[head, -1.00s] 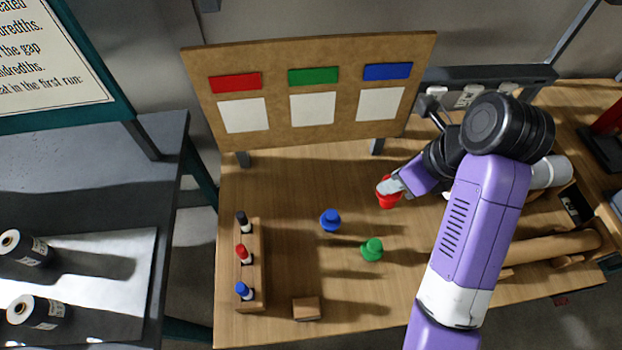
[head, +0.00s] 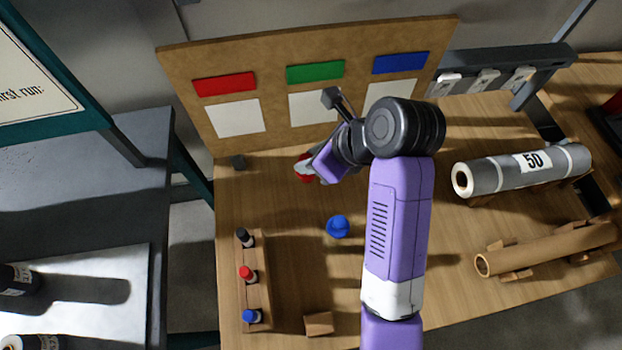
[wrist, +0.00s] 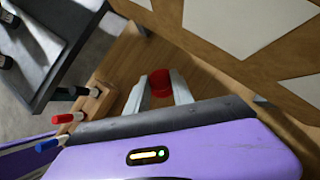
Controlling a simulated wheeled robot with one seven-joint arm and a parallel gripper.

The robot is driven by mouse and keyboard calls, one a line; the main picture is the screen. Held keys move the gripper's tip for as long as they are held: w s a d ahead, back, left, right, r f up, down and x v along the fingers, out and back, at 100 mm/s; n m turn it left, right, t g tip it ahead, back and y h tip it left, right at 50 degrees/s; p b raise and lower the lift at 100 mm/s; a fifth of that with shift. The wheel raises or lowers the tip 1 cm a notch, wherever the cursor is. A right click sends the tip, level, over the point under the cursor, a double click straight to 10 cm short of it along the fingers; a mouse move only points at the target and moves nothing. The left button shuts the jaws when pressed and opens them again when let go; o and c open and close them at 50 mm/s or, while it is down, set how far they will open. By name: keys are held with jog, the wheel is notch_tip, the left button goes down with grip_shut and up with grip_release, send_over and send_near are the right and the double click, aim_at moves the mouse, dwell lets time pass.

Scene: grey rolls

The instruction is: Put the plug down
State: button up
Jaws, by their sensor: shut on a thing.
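I cannot tell whether the plug touches the table top. A blue plug (head: 338,227) stands on the wooden table (head: 290,265), in front of my gripper and to its right. The green plug is hidden behind my arm in the head view.
A board (head: 270,70) with red, green and blue labels above white squares stands at the back. A wooden rack (head: 258,290) holds several markers at the left. A wooden block (head: 318,323) lies in front. A grey roll (head: 510,172) and a brown roll (head: 545,250) lie at right.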

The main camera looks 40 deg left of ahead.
aim_at(311, 181)
notch_tip(311, 181, down, 10)
dwell(0.5)
jog(key=o, duration=1.1)
jog(key=shift+c, duration=0.2)
jog(key=v, duration=1.2)
